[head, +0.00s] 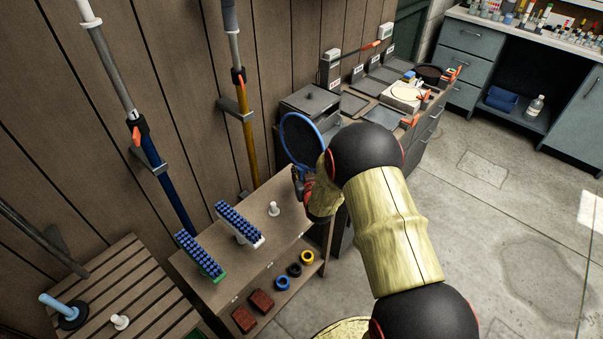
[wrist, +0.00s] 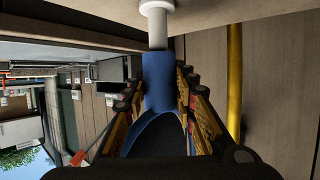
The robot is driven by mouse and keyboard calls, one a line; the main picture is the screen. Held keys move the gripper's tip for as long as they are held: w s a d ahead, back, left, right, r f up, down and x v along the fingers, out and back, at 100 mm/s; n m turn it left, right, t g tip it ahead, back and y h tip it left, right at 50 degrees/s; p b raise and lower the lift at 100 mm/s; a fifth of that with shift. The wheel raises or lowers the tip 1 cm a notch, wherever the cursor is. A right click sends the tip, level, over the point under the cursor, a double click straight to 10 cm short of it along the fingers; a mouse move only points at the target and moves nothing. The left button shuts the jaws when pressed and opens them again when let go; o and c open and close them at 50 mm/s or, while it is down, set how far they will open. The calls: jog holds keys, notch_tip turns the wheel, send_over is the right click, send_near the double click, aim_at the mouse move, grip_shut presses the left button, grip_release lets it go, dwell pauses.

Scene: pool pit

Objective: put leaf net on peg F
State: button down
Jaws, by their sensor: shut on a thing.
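The leaf net has a blue hoop (head: 301,139), which stands upright above the far end of a low wooden bench (head: 225,285) in the head view. My gripper (head: 300,186) is shut on the net near its blue socket (wrist: 158,84). In the wrist view a pale peg (wrist: 154,28) with a white base lines up with the socket's end. They meet or overlap in the picture; I cannot tell whether the socket is around the peg. A bare white peg (head: 273,209) stands on the bench beside my gripper. I cannot read a letter F on any peg.
A green-backed brush (head: 200,254) and a white-backed brush (head: 239,225) stand on the bench. Rings (head: 294,270) and red blocks (head: 261,300) lie on its lower shelf. Poles (head: 247,140) lean on the wall. A cluttered cabinet (head: 425,135) stands behind; the right floor is clear.

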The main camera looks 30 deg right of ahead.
jog(key=shift+f, duration=0.1)
jog(key=shift+f+b, duration=0.95)
jog(key=shift+f, duration=0.05)
jog(key=shift+f, duration=0.15)
jog(key=shift+f+b, duration=0.65)
jog(key=shift+b, duration=0.1)
jog(key=shift+f, duration=0.1)
jog(key=shift+f+b, duration=0.3)
jog(key=shift+b, duration=0.15)
jog(key=c, duration=1.4)
grip_release()
